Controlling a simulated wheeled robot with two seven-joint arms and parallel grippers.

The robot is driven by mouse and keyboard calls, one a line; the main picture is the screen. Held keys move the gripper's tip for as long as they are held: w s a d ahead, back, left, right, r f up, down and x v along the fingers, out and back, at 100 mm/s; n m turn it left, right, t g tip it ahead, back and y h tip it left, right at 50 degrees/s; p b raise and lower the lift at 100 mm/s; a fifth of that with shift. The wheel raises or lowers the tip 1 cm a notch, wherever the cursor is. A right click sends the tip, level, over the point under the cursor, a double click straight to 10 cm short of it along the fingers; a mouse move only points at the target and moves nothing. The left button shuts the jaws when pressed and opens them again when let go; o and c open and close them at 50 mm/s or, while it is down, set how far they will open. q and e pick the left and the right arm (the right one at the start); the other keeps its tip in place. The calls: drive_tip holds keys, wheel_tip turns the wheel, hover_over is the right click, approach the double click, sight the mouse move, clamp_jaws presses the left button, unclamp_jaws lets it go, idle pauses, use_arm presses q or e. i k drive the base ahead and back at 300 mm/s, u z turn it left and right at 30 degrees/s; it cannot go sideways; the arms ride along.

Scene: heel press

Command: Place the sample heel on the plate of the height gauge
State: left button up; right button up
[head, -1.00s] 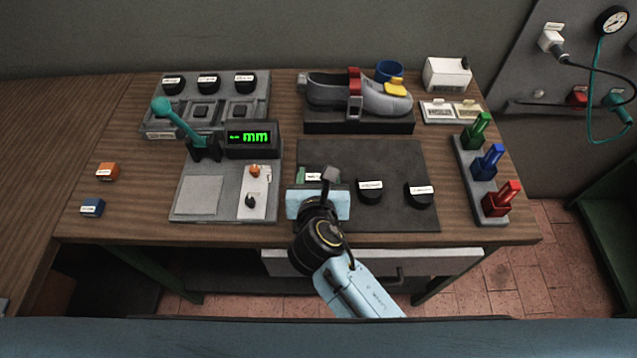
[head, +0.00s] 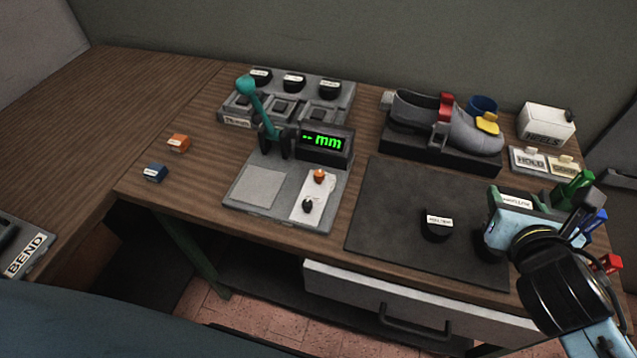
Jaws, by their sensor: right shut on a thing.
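The height gauge (head: 245,213) stands left of centre on the bench, with a teal lever (head: 258,105) and a green display (head: 324,143) reading "-- mm". Its plate (head: 263,187) is a bare, pale grey square. My right gripper (head: 516,205) is shut on a heel (head: 516,201) above the right side of the dark mat, well right of the gauge. Only the heel's white label shows clearly; its text is too small to read, and the jaws hide most of its body. Another black labelled heel (head: 437,227) lies on the mat. My left gripper is not in view.
A dark shape (head: 492,247) on the mat is partly hidden by my gripper. A shoe (head: 445,120) on a black stand and a white HEELS box (head: 546,124) are behind. Orange (head: 178,142) and blue (head: 155,172) blocks lie left of the gauge.

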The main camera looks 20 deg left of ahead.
sight(257, 185)
drive_tip(key=u, duration=0.55)
drive_tip(key=k, duration=0.65)
drive_tip(key=u, duration=0.95)
drive_tip(key=i, duration=0.85)
drive_tip(key=z, duration=0.4)
